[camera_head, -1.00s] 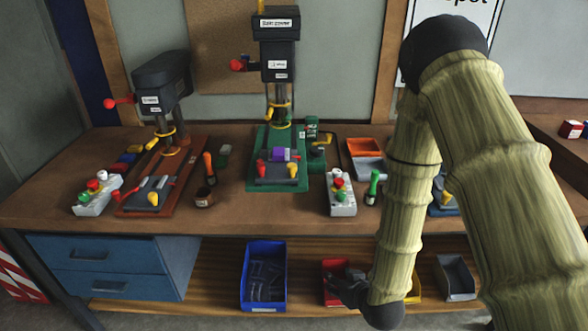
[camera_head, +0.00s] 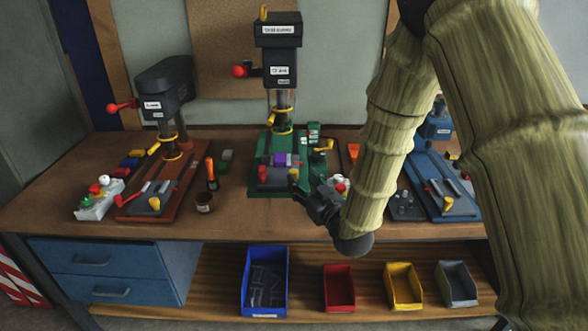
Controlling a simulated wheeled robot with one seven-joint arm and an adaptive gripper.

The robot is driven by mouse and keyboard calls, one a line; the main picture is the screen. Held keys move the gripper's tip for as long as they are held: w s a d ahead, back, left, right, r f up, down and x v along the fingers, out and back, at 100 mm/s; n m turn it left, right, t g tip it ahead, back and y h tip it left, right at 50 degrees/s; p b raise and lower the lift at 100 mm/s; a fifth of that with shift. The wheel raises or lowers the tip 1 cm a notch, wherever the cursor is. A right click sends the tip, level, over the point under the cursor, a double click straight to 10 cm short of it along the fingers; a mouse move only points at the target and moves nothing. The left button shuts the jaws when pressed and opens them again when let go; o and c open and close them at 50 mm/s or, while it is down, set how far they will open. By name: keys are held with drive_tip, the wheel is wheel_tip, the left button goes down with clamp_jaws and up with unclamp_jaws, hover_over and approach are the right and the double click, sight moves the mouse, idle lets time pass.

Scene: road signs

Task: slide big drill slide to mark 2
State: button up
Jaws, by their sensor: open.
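Three drill presses stand on the wooden bench. The tall middle one (camera_head: 279,62), likely the big drill, has a green base (camera_head: 258,188). On that base is a grey slide (camera_head: 277,180) with a red knob and a purple block (camera_head: 283,159) at its back. Mark 2 is too small to make out. The gripper hides the slide's right front corner.
A drill with a brown base (camera_head: 190,158) stands at left, one with a blue base (camera_head: 428,178) at right. Blue, red, yellow and grey bins (camera_head: 265,283) stand on the shelf below.

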sight(296, 174)
drive_tip(key=shift+p+x, duration=0.85)
drive_tip(key=shift+x, duration=2.25)
clamp_jaws()
